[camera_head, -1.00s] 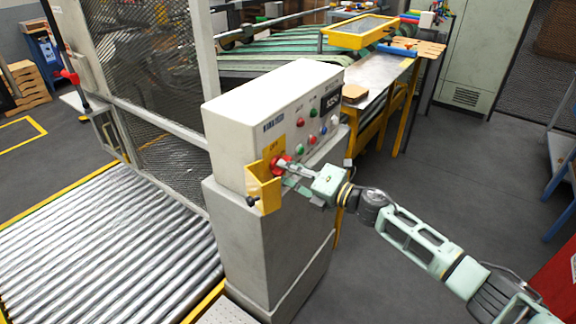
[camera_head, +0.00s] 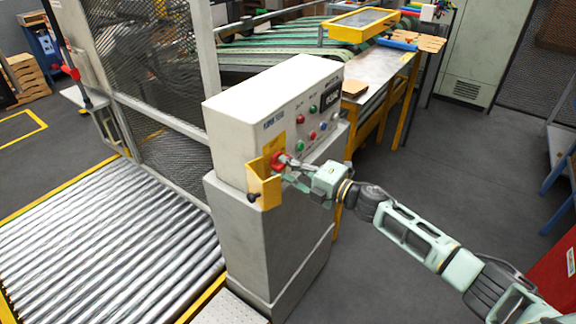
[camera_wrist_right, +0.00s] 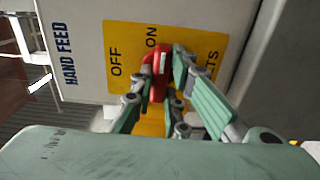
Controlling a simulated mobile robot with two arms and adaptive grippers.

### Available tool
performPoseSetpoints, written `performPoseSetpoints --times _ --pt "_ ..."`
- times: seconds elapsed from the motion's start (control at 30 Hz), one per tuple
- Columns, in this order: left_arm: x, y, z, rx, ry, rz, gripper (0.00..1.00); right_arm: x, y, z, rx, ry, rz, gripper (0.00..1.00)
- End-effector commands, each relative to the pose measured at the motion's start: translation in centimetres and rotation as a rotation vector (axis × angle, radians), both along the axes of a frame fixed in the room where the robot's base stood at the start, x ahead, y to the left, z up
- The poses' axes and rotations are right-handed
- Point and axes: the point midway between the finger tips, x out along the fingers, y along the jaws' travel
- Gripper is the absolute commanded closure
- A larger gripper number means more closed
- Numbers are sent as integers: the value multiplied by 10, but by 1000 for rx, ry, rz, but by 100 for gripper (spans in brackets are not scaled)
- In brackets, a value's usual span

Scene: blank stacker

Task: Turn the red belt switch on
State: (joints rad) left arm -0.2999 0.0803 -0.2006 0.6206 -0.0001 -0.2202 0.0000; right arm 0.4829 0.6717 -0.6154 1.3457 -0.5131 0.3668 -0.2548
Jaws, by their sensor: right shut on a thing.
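The red belt switch (camera_head: 279,161) is on the front of the grey control box (camera_head: 262,105), by a yellow plate and a yellow guard (camera_head: 264,188). In the right wrist view the red switch handle (camera_wrist_right: 157,72) stands out from the yellow label plate (camera_wrist_right: 127,42), which reads OFF and ON. The handle lies close to the word ON. My right gripper (camera_head: 292,171) is at the switch, shut on the handle, with one finger on each side in the wrist view (camera_wrist_right: 158,85). The fingers partly hide the switch's base. My left gripper is out of view.
Several coloured buttons (camera_head: 312,135) sit on the box to the right of the switch. A roller conveyor (camera_head: 110,245) and mesh guard (camera_head: 165,150) lie to the left. Open grey floor (camera_head: 430,165) is on the right.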

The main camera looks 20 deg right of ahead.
Motion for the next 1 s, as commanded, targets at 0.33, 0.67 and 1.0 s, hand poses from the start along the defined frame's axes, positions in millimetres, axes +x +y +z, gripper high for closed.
performPoseSetpoints --times 0.33,0.67,1.0 --pt "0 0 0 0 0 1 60 0 0 -1 3 3 0 70" --pt "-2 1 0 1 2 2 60 0 0 0 1 1 0 67" --pt "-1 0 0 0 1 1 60 -39 -31 -3 -2 5 -1 67"
